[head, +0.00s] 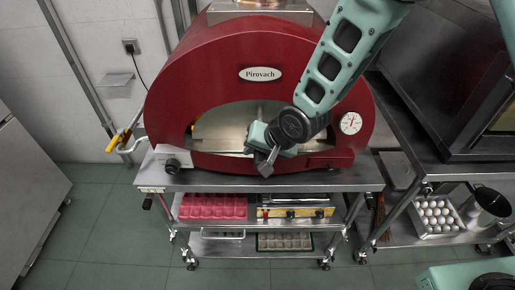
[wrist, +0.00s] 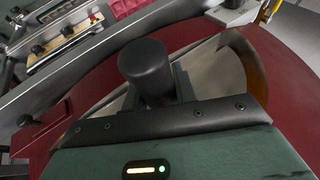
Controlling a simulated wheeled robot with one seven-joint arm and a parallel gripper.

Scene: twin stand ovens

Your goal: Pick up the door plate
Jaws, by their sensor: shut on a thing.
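The door plate (head: 222,128) is a pale metal plate standing in the arched mouth of the red oven. My gripper (head: 268,152) is in front of the plate's lower middle and covers part of it. In the wrist view, a dark rounded handle (wrist: 146,64) stands up at the jaws of my gripper (wrist: 165,92). The gripper is shut on the door plate by this handle. The fingertips are mostly hidden behind the dark gripper edge. A strip of the pale plate shows beside the handle in the wrist view (wrist: 205,55).
The red oven (head: 190,85) stands on a steel stand with a narrow front ledge (head: 225,181). A yellow-handled tool (head: 125,134) sticks out at left. Pink trays (head: 213,206) lie below. At right are another steel stand and an egg tray (head: 436,217). Floor at left is clear.

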